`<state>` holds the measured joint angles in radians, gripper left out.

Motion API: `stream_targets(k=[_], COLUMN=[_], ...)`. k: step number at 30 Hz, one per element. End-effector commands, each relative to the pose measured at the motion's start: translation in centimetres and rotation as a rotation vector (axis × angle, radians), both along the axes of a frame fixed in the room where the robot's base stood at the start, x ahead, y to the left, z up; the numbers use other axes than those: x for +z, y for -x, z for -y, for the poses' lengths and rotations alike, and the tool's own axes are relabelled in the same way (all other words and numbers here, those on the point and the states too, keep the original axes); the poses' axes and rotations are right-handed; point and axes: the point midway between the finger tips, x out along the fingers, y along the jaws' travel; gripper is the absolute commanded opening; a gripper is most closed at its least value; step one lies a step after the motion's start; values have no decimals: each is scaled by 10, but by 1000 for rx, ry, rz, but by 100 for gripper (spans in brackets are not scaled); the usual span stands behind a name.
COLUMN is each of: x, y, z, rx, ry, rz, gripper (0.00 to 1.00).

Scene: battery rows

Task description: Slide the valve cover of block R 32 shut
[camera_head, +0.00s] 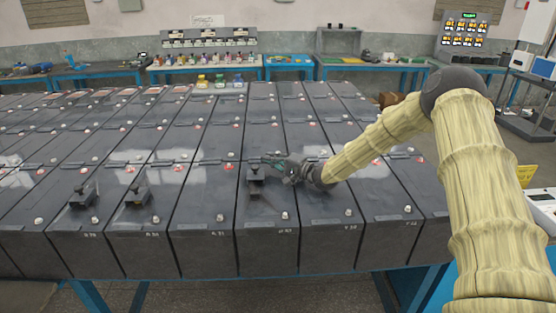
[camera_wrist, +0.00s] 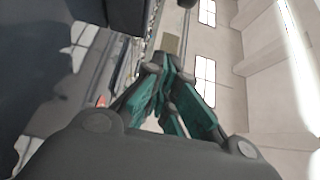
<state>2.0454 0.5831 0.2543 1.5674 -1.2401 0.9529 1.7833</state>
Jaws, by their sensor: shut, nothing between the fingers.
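Dark grey battery blocks stand in rows in the head view, with labels on their front faces too small to read surely. The block in front of my gripper, likely R 32 (camera_head: 266,245), has a dark upright valve cover piece (camera_head: 255,185) on its top. My gripper (camera_head: 270,162) is shut and empty, just above and behind that cover; I cannot tell whether it touches. In the wrist view the teal fingers (camera_wrist: 160,65) are together, and a dark shape fills the upper left. The valve opening is not clearly visible.
Similar upright pieces stand on two blocks to the left, one (camera_head: 84,195) and another (camera_head: 138,195). Small round caps and red marks dot the block tops. Blue benches (camera_head: 205,68) with bottles and tools line the back wall. A cart (camera_head: 530,95) stands at right.

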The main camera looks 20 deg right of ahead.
Motion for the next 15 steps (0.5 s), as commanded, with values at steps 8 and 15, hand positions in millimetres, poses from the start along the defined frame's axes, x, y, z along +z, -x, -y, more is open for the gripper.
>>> stream_targets(k=[8,15], x=[1,1], y=[8,23], z=[-16,-26], rx=[1,1], ry=[-2,-1], rz=[-3,-2], gripper=[0,0])
